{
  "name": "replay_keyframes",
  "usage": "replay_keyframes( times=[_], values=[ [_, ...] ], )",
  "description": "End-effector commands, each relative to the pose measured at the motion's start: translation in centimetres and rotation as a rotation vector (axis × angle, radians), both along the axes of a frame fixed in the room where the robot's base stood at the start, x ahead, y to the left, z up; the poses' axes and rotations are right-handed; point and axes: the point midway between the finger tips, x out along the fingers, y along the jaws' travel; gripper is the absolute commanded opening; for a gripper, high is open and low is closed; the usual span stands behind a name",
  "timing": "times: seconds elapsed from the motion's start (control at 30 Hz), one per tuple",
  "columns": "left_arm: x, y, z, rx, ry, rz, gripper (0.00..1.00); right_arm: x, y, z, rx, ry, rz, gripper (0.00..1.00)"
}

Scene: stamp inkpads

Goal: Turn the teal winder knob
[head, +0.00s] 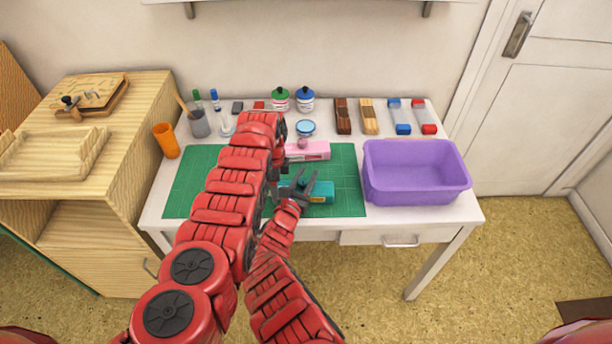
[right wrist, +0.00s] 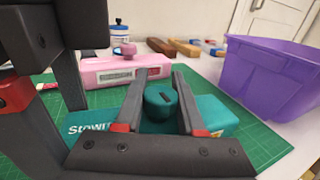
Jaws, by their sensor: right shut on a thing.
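A teal box-shaped device (head: 322,193) lies on the green cutting mat (head: 346,165). Its round teal winder knob (right wrist: 160,101), with a dark slot on top, stands up from it in the right wrist view. My right gripper (head: 306,177) is shut on the knob, one finger on each side. My left arm reaches across the mat in the head view. Dark parts of my left gripper (right wrist: 45,115) stand close at the left of the right wrist view, beside the teal device. Its fingertips are hidden, so its jaw state is unclear.
A pink device (head: 310,151) lies just behind the teal one. A purple bin (head: 418,190) stands to the right. Ink bottles, blocks and an orange cup (head: 166,141) stand along the back and left. The mat's right strip is free.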

Motion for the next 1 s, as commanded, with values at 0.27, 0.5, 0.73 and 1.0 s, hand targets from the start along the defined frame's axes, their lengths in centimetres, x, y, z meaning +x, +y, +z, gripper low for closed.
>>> replay_keyframes(
  times=[0.27, 0.5, 0.73, 1.0],
  values=[
    [-0.14, 0.24, -0.23, 0.004, 0.004, 0.003, 0.08, 0.12, -0.06, 0.46, 0.000, -0.010, -0.007, 0.00],
    [-0.23, 0.25, -0.31, 0.004, 0.007, 0.002, 0.08, 0.15, -0.08, 0.53, 0.000, -0.012, -0.008, 0.00],
    [-0.27, 0.24, -0.34, 0.004, 0.008, 0.002, 0.08, 0.15, -0.09, 0.51, 0.000, -0.011, -0.008, 0.54],
    [-0.22, 0.15, -0.28, 0.003, 0.007, 0.001, 0.08, 0.11, -0.01, 0.37, 0.000, -0.008, -0.006, 0.69]
  ],
)
